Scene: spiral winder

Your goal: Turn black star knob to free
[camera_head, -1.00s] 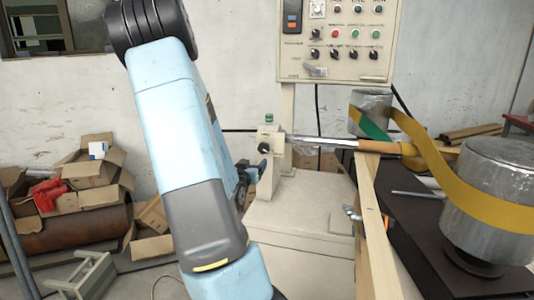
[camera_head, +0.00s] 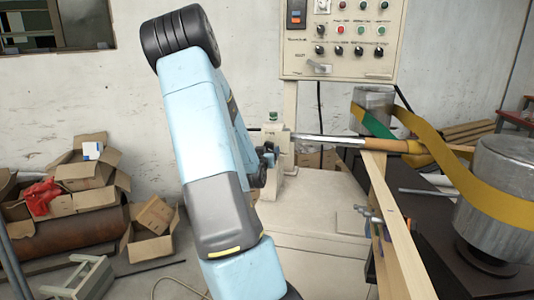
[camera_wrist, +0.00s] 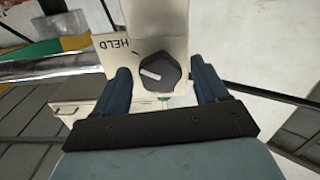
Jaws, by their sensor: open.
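The black knob (camera_wrist: 163,74) shows in the wrist view on a cream plate (camera_wrist: 122,72). A light pointer mark lies on its left part, and the word HELD is printed to its upper left. My gripper (camera_wrist: 162,80) is open, with one blue finger on each side of the knob; I cannot tell whether either touches it. In the head view my gripper (camera_head: 264,160) is beside the cream bearing block (camera_head: 278,138), partly hidden by my arm. I cannot make out the knob there.
A metal shaft (camera_head: 322,139) runs right from the block, with a yellow band (camera_head: 460,180) and metal drums (camera_head: 506,195) beyond. A wooden beam (camera_head: 395,230) stands in front. A control panel (camera_head: 340,40) is above. Cardboard boxes (camera_head: 90,175) lie at left.

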